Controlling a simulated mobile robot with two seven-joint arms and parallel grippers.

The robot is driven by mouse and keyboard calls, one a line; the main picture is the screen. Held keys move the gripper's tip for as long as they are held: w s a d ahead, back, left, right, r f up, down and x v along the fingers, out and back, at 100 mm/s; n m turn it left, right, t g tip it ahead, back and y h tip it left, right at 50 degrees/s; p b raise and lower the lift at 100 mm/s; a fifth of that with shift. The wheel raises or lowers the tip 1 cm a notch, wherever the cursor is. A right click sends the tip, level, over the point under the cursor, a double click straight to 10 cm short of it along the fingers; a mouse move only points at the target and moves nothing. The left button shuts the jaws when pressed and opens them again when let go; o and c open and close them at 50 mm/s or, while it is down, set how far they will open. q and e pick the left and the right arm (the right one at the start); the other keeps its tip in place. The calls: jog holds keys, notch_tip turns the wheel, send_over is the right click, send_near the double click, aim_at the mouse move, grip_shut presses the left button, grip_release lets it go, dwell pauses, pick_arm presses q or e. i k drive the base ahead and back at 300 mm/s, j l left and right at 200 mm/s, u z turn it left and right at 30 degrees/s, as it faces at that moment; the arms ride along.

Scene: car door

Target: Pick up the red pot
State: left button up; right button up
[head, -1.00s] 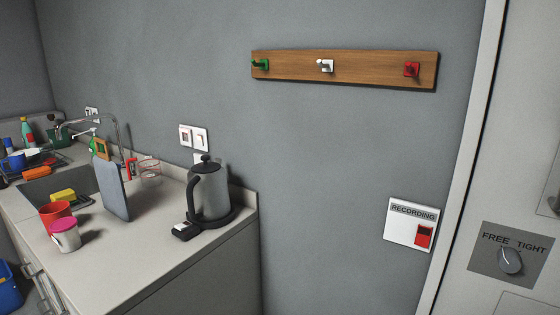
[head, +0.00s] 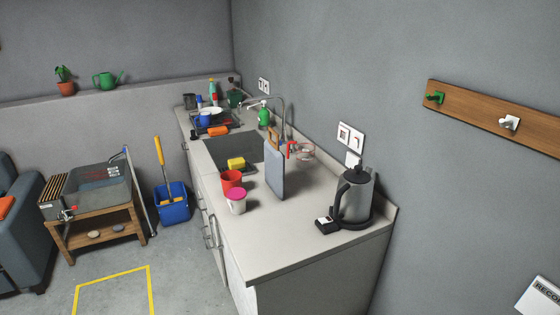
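A red, open-topped pot (head: 231,180) stands upright on the counter (head: 262,245), near its left edge and just in front of the sink. A white cup with a pink top (head: 237,202) stands close in front of it and hides part of its lower side. A reddish-brown plant pot (head: 66,89) with a green plant stands on the ledge at the far left. Neither of my grippers is in view.
A kettle (head: 355,197) stands at the counter's right, and a grey board (head: 275,168) stands upright beside the sink (head: 233,150). A blue bucket (head: 173,207) and a wooden stand (head: 92,238) are on the floor at left. Floor inside the yellow outline (head: 115,295) is clear.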

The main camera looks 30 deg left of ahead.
aim_at(232, 178)
jog(key=u, duration=1.2)
